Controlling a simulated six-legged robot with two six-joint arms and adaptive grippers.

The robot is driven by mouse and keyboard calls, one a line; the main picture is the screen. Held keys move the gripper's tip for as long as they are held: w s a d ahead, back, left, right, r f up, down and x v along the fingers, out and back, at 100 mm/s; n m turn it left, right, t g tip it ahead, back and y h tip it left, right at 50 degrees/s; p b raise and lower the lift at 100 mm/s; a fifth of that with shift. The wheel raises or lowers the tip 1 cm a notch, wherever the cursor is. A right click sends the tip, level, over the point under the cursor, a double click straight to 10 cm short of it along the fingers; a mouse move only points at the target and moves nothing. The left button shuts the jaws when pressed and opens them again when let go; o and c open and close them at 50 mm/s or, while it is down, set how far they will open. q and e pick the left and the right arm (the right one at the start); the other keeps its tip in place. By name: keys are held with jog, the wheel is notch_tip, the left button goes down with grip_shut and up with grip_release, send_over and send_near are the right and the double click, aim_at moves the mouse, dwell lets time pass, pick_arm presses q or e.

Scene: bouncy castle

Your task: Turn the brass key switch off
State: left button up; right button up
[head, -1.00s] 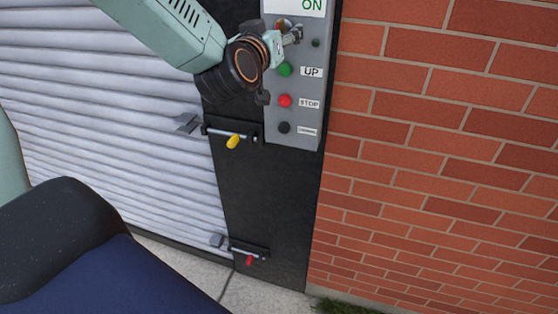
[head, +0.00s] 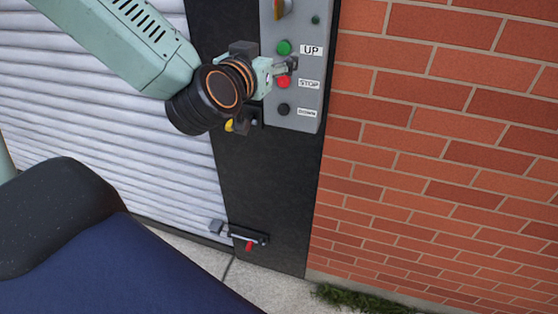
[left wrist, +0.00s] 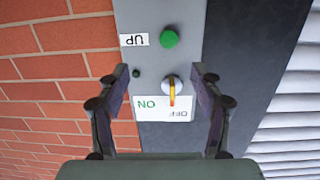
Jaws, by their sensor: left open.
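The brass key switch (head: 280,9) is at the top edge of the head view, on a grey control panel (head: 304,121). In the left wrist view the key (left wrist: 172,91) is upright in the picture on a round silver lock, its end over the white ON/OFF label (left wrist: 150,114), between the two words. My left gripper (head: 289,68) shows in front of the UP and STOP buttons in the head view. In the left wrist view its open fingers (left wrist: 160,76) stand either side of the key, apart from it. My right gripper is not in view.
The panel has a green UP button (head: 284,47), a red STOP button (head: 284,82) and a black DOWN button (head: 283,109). A ribbed shutter (head: 130,165) with bolts (head: 247,238) is on the left. A brick wall (head: 440,160) is on the right.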

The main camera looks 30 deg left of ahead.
pick_arm(q)
jog(key=s+d+f+g+h+b, duration=0.1)
jog(key=d+f+g+b, duration=0.1)
jog(key=f, duration=0.8)
jog(key=s+d+f+m+g+h+b, duration=0.1)
jog(key=s+f+g+b, duration=0.1)
jog(key=f, duration=0.8)
jog(key=shift+s+d+f+b, duration=0.15)
jog(key=shift+d+f+b, duration=0.05)
jog(key=shift+d+b, duration=0.15)
jog(key=shift+s, duration=0.1)
jog(key=s+d+f+g+h+b, duration=0.1)
jog(key=s+d+f+g+b, duration=0.1)
jog(key=s+f, duration=0.35)
jog(key=s+d+f+n+g+b, duration=0.1)
jog(key=s+f+g+b, duration=0.15)
jog(key=f, duration=0.65)
jog(key=s+d+f+g+h+b, duration=0.1)
jog(key=s+d+f+g, duration=0.2)
jog(key=f, duration=0.4)
jog(key=s+f+m+g+b, duration=0.1)
jog(key=s+f+g+b, duration=0.3)
jog(key=s+f, duration=1.1)
jog(key=s+b, duration=0.2)
jog(key=s, duration=0.1)
jog(key=shift+f+m+g+y, duration=0.3)
jog(key=shift+f+m+g, duration=0.05)
jog(key=shift+f+m, duration=0.05)
